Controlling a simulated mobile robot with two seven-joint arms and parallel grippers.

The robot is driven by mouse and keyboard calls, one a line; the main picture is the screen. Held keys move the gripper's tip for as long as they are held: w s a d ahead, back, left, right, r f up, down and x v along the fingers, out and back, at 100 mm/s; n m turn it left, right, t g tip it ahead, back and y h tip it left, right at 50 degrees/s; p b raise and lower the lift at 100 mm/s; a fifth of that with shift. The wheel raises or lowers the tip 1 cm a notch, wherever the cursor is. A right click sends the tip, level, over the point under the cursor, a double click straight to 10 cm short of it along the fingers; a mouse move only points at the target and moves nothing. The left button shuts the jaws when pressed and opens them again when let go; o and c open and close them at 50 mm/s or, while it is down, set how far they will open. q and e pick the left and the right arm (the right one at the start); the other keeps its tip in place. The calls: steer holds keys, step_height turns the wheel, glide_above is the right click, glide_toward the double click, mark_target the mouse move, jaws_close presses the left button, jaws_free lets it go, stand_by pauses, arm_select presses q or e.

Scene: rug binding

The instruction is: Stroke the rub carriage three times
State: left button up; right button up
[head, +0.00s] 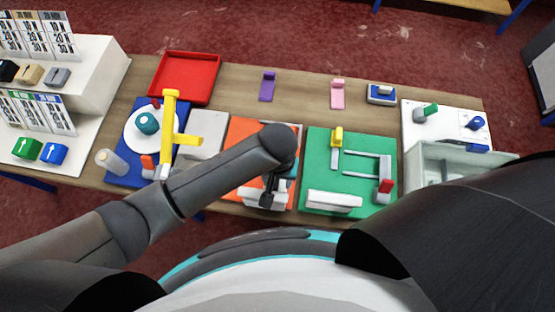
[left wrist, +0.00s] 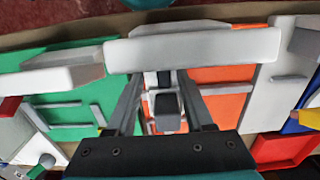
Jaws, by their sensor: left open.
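An orange board (head: 240,130) lies on the wooden table, partly hidden under my left arm in the head view. My left gripper (head: 268,190) is over its front part, near a white block (head: 254,199). In the left wrist view the open fingers (left wrist: 162,85) stand either side of a black and grey block (left wrist: 167,106) above the orange board (left wrist: 225,105); this may be the rub carriage, but I cannot tell for sure. I cannot tell whether the fingers touch it. A long white bar (left wrist: 195,50) crosses beyond the fingers. My right gripper is out of view.
Right of the orange board is a green board (head: 320,200) with a yellow handle, grey rails and a red handle. Left is a blue board (head: 122,172) with a yellow arm and white disc. A red tray (head: 186,76), purple stand (head: 268,87) and pink stand (head: 338,95) stand behind.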

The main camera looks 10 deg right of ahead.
arm_select(q)
step_height(320, 180, up, 14)
steer(key=p, duration=0.2)
steer(key=shift+r, duration=0.2)
